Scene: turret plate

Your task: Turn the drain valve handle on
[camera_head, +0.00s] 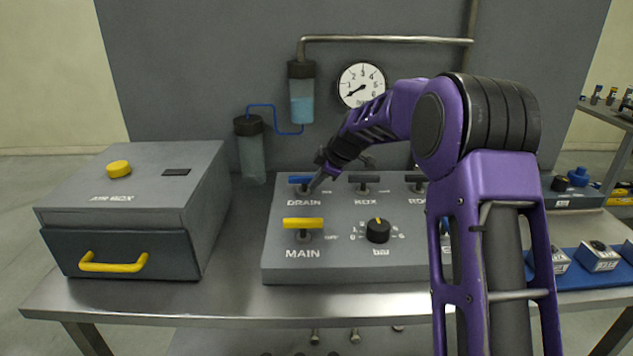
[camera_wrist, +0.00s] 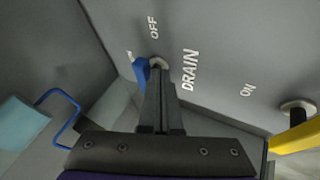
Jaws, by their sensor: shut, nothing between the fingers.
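The drain valve handle (camera_head: 300,179) is a blue bar on the grey turret plate's back left, above the DRAIN label. In the head view it lies crosswise, left to right. In the wrist view part of the blue handle (camera_wrist: 141,71) shows just left of my fingertips, beside its round metal hub, with OFF printed near it. My gripper (camera_head: 314,187) reaches down to the handle's right end; its fingers (camera_wrist: 158,72) are shut with nothing between them. They hide part of the handle. I cannot tell whether they touch it.
The yellow MAIN handle (camera_head: 303,223) stands in front, with a black dial (camera_head: 378,230) to its right. Dark RDX handles (camera_head: 364,179) stand right of the drain handle. A grey box (camera_head: 140,200) is at left, a gauge (camera_head: 361,84) behind. Bare table lies between box and plate.

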